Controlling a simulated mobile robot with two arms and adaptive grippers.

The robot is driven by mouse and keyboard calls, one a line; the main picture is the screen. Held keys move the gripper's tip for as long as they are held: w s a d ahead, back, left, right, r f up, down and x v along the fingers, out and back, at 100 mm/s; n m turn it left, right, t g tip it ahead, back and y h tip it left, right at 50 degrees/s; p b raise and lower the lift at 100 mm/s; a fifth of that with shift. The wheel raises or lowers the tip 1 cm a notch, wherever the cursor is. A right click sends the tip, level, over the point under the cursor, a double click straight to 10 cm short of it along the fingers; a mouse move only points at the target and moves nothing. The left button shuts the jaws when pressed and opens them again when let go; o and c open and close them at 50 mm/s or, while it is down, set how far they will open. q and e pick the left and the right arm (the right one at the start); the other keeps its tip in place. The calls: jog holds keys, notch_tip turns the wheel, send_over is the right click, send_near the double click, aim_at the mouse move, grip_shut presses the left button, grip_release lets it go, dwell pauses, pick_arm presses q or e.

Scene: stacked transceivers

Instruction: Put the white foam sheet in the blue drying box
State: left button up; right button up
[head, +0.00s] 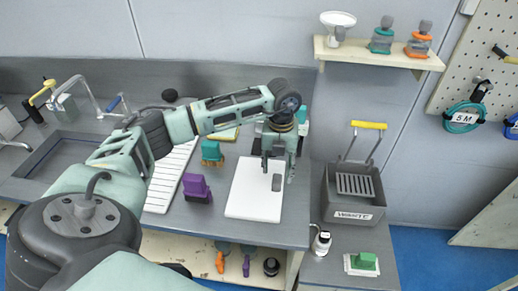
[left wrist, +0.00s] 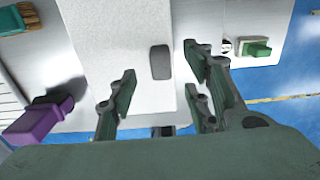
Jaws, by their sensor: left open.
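A flat white sheet (head: 246,192), which looks like the white foam sheet, lies on the grey counter. It has a grey rounded patch near its right edge. It fills the middle of the left wrist view (left wrist: 115,35), with the grey patch (left wrist: 160,62) between the fingers. My left gripper (head: 277,172) points down over the sheet's right part. Its fingers (left wrist: 163,85) are spread and empty, on either side of the patch; I cannot tell whether they touch the sheet. My right gripper is not in view. I see no clearly blue box.
Left of the sheet stand a purple brush-like thing (head: 197,188), a green one (head: 212,152) and a white ridged rack (head: 170,178). A grey bin (head: 342,207) with a yellow-handled tool, a white bottle (head: 320,242) and a green block (head: 365,260) stand to the right.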

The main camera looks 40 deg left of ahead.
aim_at(277, 178)
pick_arm(q)
jog(key=shift+s+f, duration=0.1)
jog(key=shift+f, duration=0.4)
notch_tip(277, 178, down, 4)
jog(key=shift+d+r+p, duration=0.15)
jog(key=shift+r+p, duration=0.05)
jog(key=shift+p, duration=1)
jog(key=shift+f, duration=0.55)
jog(key=shift+c, duration=0.9)
grip_shut()
